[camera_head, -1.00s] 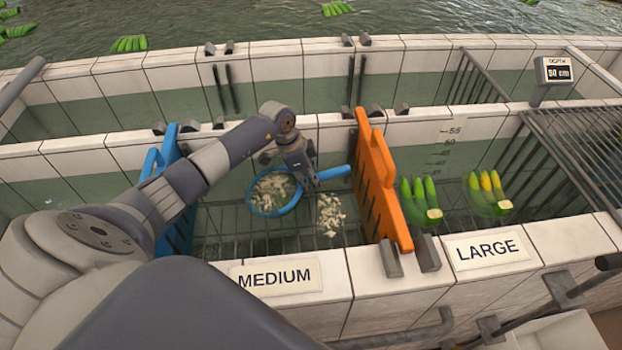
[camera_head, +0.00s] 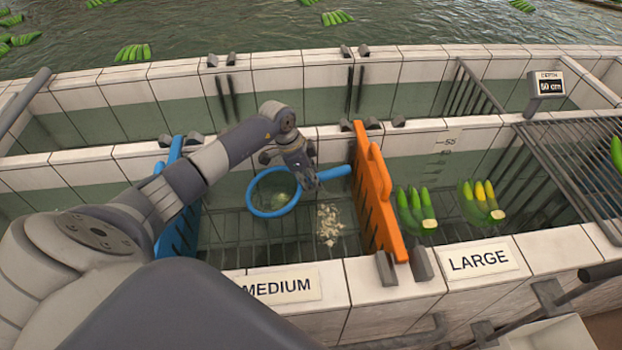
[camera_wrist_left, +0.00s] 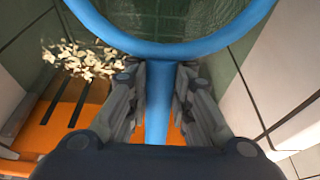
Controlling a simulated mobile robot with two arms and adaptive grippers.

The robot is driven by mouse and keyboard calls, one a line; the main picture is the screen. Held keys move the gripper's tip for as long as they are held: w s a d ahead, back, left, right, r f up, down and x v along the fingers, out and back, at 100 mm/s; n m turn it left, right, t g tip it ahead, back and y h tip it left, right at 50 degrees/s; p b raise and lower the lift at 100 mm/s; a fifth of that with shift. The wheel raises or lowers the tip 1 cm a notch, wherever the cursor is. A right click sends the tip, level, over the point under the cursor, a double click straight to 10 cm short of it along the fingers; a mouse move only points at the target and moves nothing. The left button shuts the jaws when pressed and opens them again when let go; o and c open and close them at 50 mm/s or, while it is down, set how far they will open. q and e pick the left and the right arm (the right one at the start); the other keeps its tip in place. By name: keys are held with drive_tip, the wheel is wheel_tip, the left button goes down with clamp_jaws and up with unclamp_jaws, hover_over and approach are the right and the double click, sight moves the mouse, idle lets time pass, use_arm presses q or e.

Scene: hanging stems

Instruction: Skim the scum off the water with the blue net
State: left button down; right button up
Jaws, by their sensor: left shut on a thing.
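The blue net (camera_head: 271,214) has a round rim and a straight handle. It is level over the water in the MEDIUM compartment, between the blue and orange gates. My left gripper (camera_head: 312,184) is shut on its handle, which also shows between the fingers in the left wrist view (camera_wrist_left: 158,105). A small pale-green patch shows inside the rim; I cannot tell whether it is scum. A clump of cream-coloured scum (camera_head: 330,225) floats right of the net, nearer the front wall. This scum is at the upper left in the wrist view (camera_wrist_left: 85,60). My right gripper is out of view.
The orange gate (camera_head: 372,185) stands close to the handle's end, and the blue gate (camera_head: 172,235) is on the left. Banana bunches (camera_head: 415,208) float in the LARGE compartment. A tiled front wall (camera_head: 375,280) bounds the near side. A depth display (camera_head: 547,84) stands at the back right.

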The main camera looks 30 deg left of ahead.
use_arm(q)
wheel_tip(320, 180, up, 21)
drive_tip(key=p, duration=1.2)
drive_tip(key=shift+r, duration=0.2)
idle(0.5)
